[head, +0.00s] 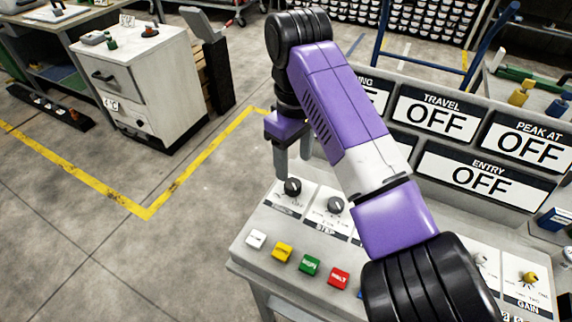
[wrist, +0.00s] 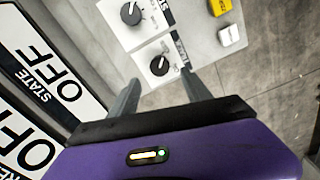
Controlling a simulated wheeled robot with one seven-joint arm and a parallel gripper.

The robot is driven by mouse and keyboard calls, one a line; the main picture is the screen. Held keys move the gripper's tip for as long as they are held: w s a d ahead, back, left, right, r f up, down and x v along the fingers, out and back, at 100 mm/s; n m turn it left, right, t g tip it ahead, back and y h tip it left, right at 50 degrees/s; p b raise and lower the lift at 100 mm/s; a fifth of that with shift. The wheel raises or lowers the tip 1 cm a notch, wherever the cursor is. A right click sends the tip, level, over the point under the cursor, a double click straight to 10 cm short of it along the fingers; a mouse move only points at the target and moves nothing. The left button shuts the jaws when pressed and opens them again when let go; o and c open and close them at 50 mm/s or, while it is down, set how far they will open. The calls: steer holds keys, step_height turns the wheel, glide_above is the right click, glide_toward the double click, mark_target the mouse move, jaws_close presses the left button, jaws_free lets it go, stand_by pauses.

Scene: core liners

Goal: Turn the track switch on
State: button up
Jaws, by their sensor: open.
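The track switch is a black rotary knob (head: 292,187) on a white plate at the left end of the sloped grey panel. In the wrist view the same knob (wrist: 159,66) shows above and between my fingers, beside a dark label that seems to read TRACK. Its exact setting is hard to read. My gripper (head: 293,168) is open and empty, pointing down just above the knob, with a finger to either side in the picture. The fingers also show in the wrist view (wrist: 160,84). I cannot tell whether either finger touches the knob.
A second black knob (head: 335,205), labelled STEP, sits just right. White (head: 256,239), yellow (head: 282,252), green (head: 309,265) and red (head: 339,277) buttons line the front. Signs behind read OFF, including TRAVEL (head: 436,115) and ENTRY (head: 481,179). Open floor lies left.

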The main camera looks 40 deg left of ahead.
mark_target(293, 183)
steer(key=shift+f, duration=3.9)
jaws_close()
